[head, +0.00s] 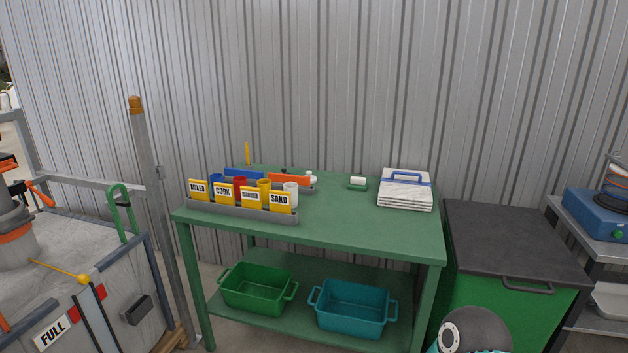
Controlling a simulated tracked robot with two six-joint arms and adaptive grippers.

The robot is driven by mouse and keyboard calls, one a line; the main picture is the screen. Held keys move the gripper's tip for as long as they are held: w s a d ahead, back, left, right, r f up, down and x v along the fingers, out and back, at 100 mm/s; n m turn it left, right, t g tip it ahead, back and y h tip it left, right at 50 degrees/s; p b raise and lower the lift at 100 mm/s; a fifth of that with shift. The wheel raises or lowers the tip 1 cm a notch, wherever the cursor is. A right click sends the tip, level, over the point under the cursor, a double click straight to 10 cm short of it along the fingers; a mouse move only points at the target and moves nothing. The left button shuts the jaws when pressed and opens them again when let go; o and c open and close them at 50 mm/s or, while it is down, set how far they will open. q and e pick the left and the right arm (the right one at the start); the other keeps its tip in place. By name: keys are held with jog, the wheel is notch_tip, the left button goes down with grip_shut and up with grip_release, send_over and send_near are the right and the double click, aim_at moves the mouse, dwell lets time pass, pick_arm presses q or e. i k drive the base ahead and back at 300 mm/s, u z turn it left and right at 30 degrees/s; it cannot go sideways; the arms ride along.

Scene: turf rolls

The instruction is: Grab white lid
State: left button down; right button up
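No thing is clearly recognisable as a white lid. A white cup-shaped piece (291,191) stands at the right end of a row of coloured ones, behind the SAND label on the green table (350,226). I cannot tell whether it is a lid or a cup. Blue (216,179), red (239,185) and yellow (264,186) pieces stand to its left, partly hidden by the labels. A small white-topped item (310,176) is behind it. Neither gripper is visible; only a rounded arm part of mine shows at the bottom right.
A grey tray (240,210) holds yellow labels. A white roll on a green holder (357,186) and a white stack (405,194) lie farther right. Green (257,290) and teal (350,310) bins sit below. A dark-lidded green box (512,240) stands right. The table's front right is clear.

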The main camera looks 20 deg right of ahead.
aim_at(313, 179)
jog(key=z, duration=0.1)
jog(key=i, duration=1)
jog(key=u, duration=0.1)
